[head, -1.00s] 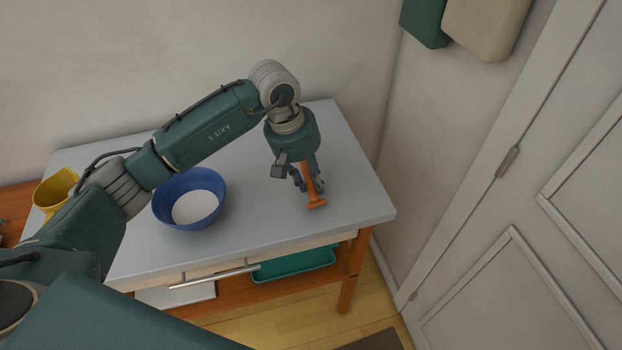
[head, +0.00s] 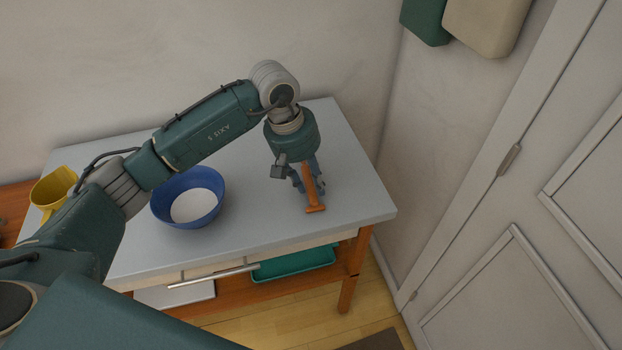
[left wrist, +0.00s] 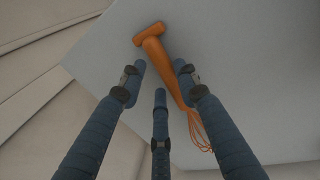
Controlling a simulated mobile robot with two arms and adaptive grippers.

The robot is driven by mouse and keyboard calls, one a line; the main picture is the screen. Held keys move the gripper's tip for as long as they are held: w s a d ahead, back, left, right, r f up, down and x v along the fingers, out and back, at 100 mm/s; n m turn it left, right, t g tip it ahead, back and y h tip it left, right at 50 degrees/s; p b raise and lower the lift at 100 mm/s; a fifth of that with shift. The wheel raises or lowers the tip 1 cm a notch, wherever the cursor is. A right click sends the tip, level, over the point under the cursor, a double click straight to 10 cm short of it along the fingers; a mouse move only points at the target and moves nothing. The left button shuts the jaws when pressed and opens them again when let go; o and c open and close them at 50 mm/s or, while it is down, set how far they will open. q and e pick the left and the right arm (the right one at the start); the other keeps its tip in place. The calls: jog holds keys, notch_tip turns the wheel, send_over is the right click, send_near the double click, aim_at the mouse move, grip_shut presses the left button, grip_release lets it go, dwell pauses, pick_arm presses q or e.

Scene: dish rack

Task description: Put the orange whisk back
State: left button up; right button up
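The orange whisk (head: 310,188) is near the right end of the grey tabletop, below my left gripper. Its handle ends in a short crossbar pointing toward the table's front edge. In the left wrist view the whisk (left wrist: 160,60) appears beyond the fingertips, its handle running between them and its wire loops partly hidden behind the right-hand finger. My left gripper (head: 305,184) points down with its fingers spread; in the left wrist view all the fingers (left wrist: 160,80) stand apart, not closed on the handle. Whether a finger touches the whisk cannot be told. My right gripper is not in view.
A blue bowl (head: 189,220) with a white inside stands left of the whisk. A yellow mug or jug (head: 52,190) is at the far left. A teal tray (head: 295,264) sits on the shelf below. The tabletop (head: 345,205) right of the whisk is clear, ending near a wall.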

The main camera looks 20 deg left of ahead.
pick_arm(q)
jog(key=shift+o, duration=0.3)
jog(key=o, duration=0.5)
jog(key=v, duration=1.2)
